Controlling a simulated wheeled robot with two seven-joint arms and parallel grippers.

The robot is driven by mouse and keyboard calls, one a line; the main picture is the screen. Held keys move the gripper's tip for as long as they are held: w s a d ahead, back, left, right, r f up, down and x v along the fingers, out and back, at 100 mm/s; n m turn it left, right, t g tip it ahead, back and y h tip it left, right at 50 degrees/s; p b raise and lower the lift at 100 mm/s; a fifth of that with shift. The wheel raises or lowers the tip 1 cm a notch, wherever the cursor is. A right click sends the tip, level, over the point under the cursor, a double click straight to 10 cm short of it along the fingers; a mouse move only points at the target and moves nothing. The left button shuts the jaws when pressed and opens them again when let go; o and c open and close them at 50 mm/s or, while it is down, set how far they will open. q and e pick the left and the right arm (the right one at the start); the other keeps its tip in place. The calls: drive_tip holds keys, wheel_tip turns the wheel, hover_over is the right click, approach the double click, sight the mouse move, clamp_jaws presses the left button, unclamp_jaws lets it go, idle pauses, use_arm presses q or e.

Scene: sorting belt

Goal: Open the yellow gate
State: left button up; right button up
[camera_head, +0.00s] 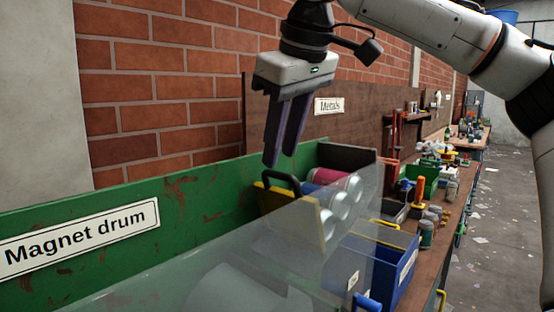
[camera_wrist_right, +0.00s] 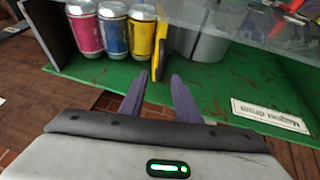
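The yellow gate (camera_head: 309,214) stands upright across the green chute, with a black loop handle (camera_head: 277,180) on its top edge. In the right wrist view the gate (camera_wrist_right: 155,93) shows as a narrow yellow edge beyond and between my fingertips. My right gripper (camera_head: 280,160) points down just above the handle, its two dark fingers apart. The fingers also show apart in the wrist view (camera_wrist_right: 159,77), with nothing seen held. I cannot tell whether a finger touches the handle. Three cans, including a pink can (camera_wrist_right: 87,30), rest against one side of the gate. My left gripper is not in view.
The green chute wall (camera_head: 180,197) bears a "Magnet drum" sign (camera_head: 80,237). A clear panel (camera_head: 250,250) runs along the near side. A blue bin (camera_head: 385,262) and a cluttered workbench (camera_head: 455,200) stand at the right. A brick wall rises behind.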

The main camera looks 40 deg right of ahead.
sight(278, 174)
drive_tip(key=shift+x, duration=1.65)
clamp_jaws()
drive_tip(key=shift+r, duration=0.15)
